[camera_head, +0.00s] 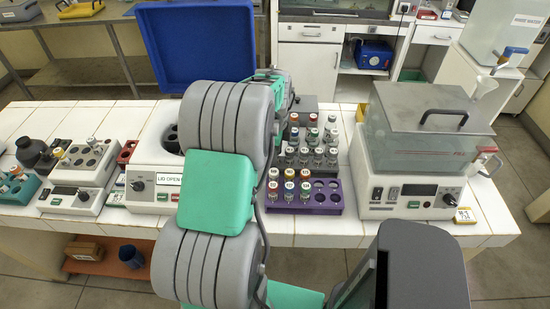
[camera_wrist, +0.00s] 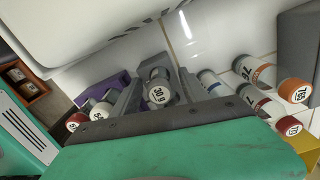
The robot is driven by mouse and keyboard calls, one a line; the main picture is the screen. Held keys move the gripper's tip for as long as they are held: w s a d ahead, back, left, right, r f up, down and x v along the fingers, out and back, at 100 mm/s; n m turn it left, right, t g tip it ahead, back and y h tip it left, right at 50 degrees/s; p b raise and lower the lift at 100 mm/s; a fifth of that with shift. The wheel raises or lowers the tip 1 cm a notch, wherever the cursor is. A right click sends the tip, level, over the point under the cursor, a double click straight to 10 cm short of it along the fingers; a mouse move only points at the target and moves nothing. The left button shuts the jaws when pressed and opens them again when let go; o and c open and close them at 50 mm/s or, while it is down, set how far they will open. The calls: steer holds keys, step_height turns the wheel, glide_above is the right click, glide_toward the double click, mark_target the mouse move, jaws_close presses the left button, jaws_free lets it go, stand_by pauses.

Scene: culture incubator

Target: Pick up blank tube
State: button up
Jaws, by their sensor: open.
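The purple rack (camera_wrist: 98,88) shows partly behind the left finger. My arm hides my gripper in that view.
Several more capped tubes (camera_head: 313,145) stand behind the purple rack. A centrifuge marked "LID OPEN" (camera_head: 152,180), its blue lid (camera_head: 195,40) raised, is to the left. A lidded water bath (camera_head: 415,150) is to the right. Orange- and red-capped tubes (camera_wrist: 294,91) lie close right of my gripper.

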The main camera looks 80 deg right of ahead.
jaws_close()
stand_by(0.4)
steer(key=shift+r, duration=0.15)
